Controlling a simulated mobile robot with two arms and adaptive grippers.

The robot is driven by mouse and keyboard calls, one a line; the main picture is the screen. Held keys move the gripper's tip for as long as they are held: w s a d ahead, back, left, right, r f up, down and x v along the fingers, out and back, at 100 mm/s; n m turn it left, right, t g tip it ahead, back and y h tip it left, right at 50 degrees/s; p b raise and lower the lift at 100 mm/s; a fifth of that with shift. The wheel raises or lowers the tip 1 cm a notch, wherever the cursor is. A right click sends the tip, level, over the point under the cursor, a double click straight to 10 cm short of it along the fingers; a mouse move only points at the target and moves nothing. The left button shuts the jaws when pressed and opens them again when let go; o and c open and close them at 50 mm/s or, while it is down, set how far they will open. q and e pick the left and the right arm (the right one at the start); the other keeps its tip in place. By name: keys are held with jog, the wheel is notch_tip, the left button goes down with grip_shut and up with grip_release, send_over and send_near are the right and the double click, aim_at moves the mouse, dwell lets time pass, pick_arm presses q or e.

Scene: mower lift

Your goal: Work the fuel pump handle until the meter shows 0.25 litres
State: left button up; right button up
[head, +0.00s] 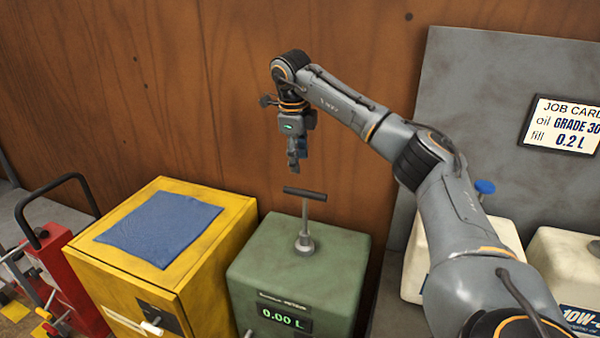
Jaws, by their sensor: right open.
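The fuel pump is a green box (310,254) in the lower middle of the head view. Its T-shaped handle (305,194) stands upright on a thin rod from the top. The meter (284,314) on its front face reads 0.00 L. My right gripper (294,167) points down above the handle, apart from it, a little to the left of the bar's middle in the picture. It is open, with nothing seen between its fingers. My left gripper does not show.
A yellow cabinet (236,236) with a blue cloth (160,227) on top stands left of the pump. A red wheeled machine (70,270) is farther left. Pale jugs (572,262) stand at right, partly behind my arm. A job card (563,126) hangs on the grey panel (480,95).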

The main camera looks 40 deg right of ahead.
aim_at(302, 190)
notch_tip(302, 190, up, 2)
jog(key=shift+s+a+r, duration=0.1)
jog(key=shift+a, duration=0.05)
jog(key=f, duration=0.3)
jog(key=d+f+p, duration=0.1)
jog(key=f, duration=0.3)
jog(key=w+d+f, duration=0.1)
jog(key=f, duration=0.3)
jog(key=shift+f+p, duration=0.1)
jog(key=shift+p, duration=0.3)
jog(key=shift+d+f, duration=0.1)
jog(key=shift+f, duration=0.6)
grip_shut()
